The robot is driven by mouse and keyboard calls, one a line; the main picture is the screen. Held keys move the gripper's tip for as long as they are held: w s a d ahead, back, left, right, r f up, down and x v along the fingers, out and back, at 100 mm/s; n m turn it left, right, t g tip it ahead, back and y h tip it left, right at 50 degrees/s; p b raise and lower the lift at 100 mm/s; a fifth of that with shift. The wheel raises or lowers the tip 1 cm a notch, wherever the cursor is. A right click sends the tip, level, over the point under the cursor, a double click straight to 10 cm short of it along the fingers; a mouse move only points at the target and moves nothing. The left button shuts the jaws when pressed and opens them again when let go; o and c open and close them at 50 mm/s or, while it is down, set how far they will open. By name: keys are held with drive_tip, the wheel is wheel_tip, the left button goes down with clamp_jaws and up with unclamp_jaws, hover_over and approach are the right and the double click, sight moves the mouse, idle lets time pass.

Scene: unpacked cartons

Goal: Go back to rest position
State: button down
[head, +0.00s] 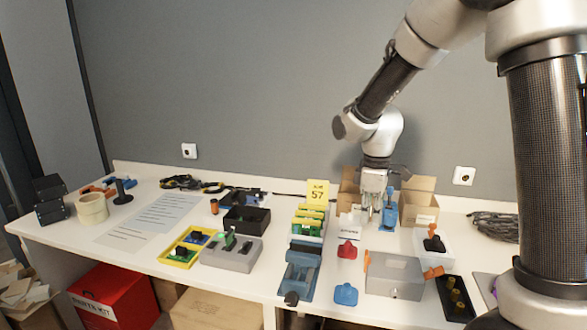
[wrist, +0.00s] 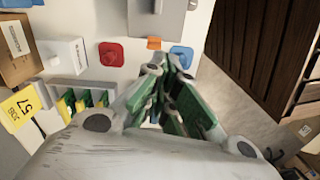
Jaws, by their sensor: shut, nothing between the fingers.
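My gripper (head: 371,212) hangs pointing down over the back right part of the white table (head: 130,262), in front of the open cartons. In the wrist view, my gripper (wrist: 176,62) has its green-padded fingers drawn together, with nothing visible between them. A blue upright item (head: 390,210) shows right beside the fingers in the head view; whether it touches them I cannot tell.
An open carton (head: 420,206) stands behind. A rack of green and yellow boards (head: 308,225) with a yellow "57" sign (head: 318,191) is to the left. A red piece (head: 347,250), a blue piece (head: 345,294) and a grey box (head: 394,275) lie in front.

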drive_tip(key=s+d+r+m+t, duration=0.2)
drive_tip(key=s+d+r+m, duration=0.4)
drive_tip(key=s, duration=0.5)
drive_tip(key=s+d+r+m+t, duration=0.2)
drive_tip(key=s+d+r+m, duration=0.4)
drive_tip(key=s, duration=0.5)
wheel_tip(320, 180, up, 2)
drive_tip(key=shift+r+t, duration=0.2)
drive_tip(key=shift+t, duration=0.2)
drive_tip(key=shift+s+d, duration=0.1)
